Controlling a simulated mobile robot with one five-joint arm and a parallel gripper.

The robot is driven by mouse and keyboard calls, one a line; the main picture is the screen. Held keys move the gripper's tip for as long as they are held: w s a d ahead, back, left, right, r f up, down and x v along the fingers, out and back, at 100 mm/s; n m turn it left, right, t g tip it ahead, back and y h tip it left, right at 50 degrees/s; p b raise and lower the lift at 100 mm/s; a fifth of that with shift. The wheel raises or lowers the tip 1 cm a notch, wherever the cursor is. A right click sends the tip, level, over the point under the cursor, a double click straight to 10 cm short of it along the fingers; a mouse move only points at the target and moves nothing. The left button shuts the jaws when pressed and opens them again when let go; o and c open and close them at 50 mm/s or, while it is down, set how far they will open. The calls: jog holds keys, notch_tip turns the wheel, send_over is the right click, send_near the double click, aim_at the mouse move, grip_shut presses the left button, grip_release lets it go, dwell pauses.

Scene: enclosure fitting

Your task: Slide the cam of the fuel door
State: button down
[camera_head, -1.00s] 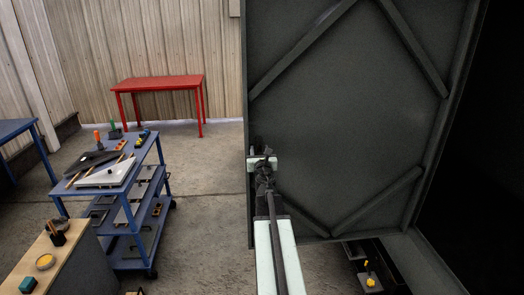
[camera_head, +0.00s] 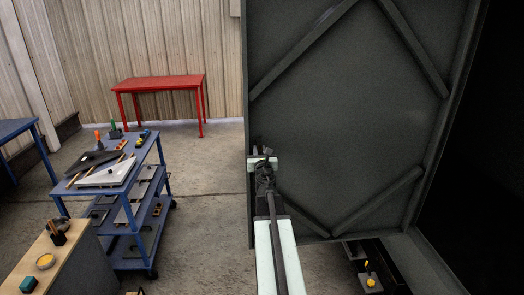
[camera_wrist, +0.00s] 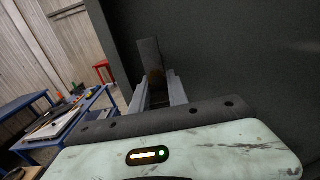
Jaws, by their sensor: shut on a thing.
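The fuel door (camera_head: 345,110) is a large dark grey panel with diagonal ribs, filling the right half of the head view. My gripper (camera_head: 261,153) is at the door's left edge, a little below its mid-height. In the wrist view my gripper (camera_wrist: 157,82) has its two light grey fingers shut on a dark upright piece, which looks like the cam (camera_wrist: 149,53). The cam stands up beyond the fingertips, beside the door face. Its lower part is hidden by the fingers, and in the head view the gripper and wrist hide most of it.
A blue cart (camera_head: 147,174) with tools and plates stands at the left. A wooden bench (camera_head: 88,270) is at the lower left, and a red table (camera_head: 160,83) stands at the back wall. A yellow-knobbed part (camera_head: 369,281) sits below the door. Bare floor lies between cart and door.

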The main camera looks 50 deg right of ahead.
dwell(0.8)
jog(key=shift+w+d+r+p, duration=0.15)
jog(key=shift+w+r+p, duration=0.05)
jog(key=shift+r+p, duration=0.8)
jog(key=shift+s+f, duration=0.1)
jog(key=c, duration=1.3)
grip_release()
jog(key=shift+s, duration=0.15)
